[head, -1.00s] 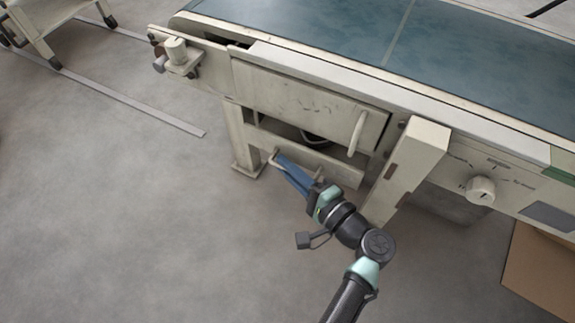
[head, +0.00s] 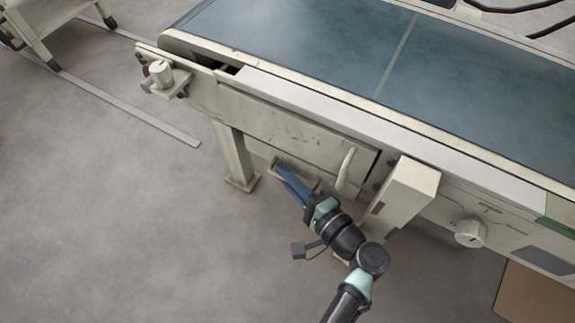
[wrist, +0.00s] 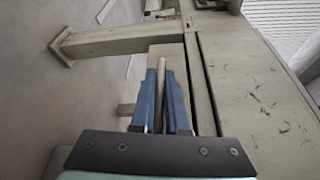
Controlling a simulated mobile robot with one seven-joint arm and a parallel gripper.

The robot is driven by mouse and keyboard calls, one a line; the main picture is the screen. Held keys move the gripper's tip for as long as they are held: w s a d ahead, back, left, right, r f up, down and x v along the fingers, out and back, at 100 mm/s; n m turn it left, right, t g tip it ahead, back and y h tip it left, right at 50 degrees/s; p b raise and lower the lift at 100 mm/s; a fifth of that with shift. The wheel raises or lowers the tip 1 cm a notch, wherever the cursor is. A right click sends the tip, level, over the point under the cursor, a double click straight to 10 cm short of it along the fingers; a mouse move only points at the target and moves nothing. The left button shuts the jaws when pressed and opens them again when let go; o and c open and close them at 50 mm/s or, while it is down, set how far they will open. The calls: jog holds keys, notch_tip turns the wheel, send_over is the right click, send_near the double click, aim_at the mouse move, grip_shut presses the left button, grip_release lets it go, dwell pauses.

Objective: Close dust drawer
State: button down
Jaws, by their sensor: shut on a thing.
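The dust drawer (head: 262,150) is a low beige unit under the machine's side panel. Only a narrow strip of it shows in the head view, and the panel hides its inside. In the wrist view, part of a flat beige face that looks like the drawer front (wrist: 166,50) shows beyond the fingers. My gripper (head: 279,166) has blue fingers, shut on a thin pale bar, the drawer's handle (wrist: 161,66). In the wrist view the gripper (wrist: 160,78) has one finger on each side of this bar. How far the drawer stands out cannot be told.
The side panel (head: 285,130) with its upright handle (head: 345,167) overhangs my gripper. A beige post (head: 403,192) stands close to the right of my arm. A machine leg (head: 232,155) is to the left. Open floor (head: 130,220) lies in front and left.

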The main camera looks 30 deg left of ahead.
jog(key=c, duration=0.9)
grip_release()
jog(key=shift+w, duration=0.1)
jog(key=shift+d+r, duration=0.1)
jog(key=shift+d, duration=0.05)
jog(key=p+v, duration=0.6)
jog(key=v, duration=0.7)
